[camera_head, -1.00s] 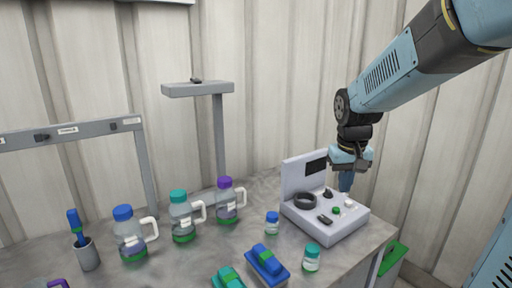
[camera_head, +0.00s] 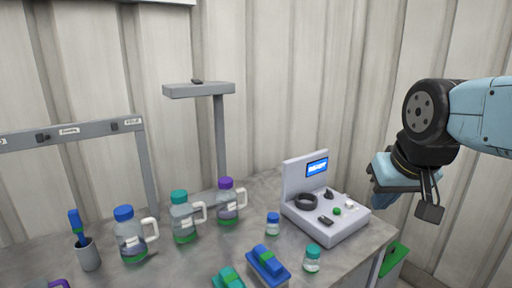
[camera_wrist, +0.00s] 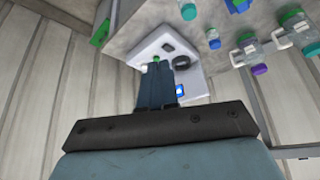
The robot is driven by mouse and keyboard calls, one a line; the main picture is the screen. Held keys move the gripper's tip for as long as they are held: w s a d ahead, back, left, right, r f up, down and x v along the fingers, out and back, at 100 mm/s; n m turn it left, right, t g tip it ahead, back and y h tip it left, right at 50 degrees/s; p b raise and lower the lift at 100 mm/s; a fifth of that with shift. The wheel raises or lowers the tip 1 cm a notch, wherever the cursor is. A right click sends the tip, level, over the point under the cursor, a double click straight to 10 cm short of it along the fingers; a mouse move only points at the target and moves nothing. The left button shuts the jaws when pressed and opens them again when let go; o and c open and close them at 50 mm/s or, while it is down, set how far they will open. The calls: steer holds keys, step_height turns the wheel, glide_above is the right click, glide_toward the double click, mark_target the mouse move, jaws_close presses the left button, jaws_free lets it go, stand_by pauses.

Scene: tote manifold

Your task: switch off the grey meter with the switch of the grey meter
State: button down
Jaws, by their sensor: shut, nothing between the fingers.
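The grey meter (camera_head: 340,231) stands at the right end of the bench, a pale box with an upright back panel. Its small screen (camera_head: 317,168) is lit blue. On its top are a black ring (camera_head: 306,202), a dark knob (camera_head: 328,194), a green button (camera_head: 337,211), a black rocker-like piece (camera_head: 326,220) and a small white piece (camera_head: 349,203). I cannot tell for sure which is the switch.
Lidded jugs (camera_head: 227,205) and a cup with a brush (camera_head: 88,256) stand left. A grey post stand (camera_head: 219,140) rises behind. A green container (camera_head: 395,258) is below right.

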stand_by(0.4)
steer(key=m+g+h, duration=0.1)
steer(key=m+g, duration=0.6)
steer(key=m, duration=0.4)
glide_above(331, 223)
steer(key=w+a, duration=0.2)
steer(key=w, duration=0.1)
step_height(331, 223, down, 8)
steer(key=r, duration=0.1)
steer(key=shift+s+d+f, duration=0.1)
steer(key=shift+s+f, duration=0.1)
steer(key=shift+f, duration=0.05)
steer(key=shift+f, duration=0.1)
steer(key=f, duration=0.4)
steer(key=s+d+f, duration=0.1)
steer(key=f, duration=0.4)
steer(key=s+f, duration=0.1)
steer(key=f, duration=0.3)
steer(key=shift+d+f, duration=0.2)
steer(key=shift+f, duration=0.1)
steer(key=shift+d, duration=0.1)
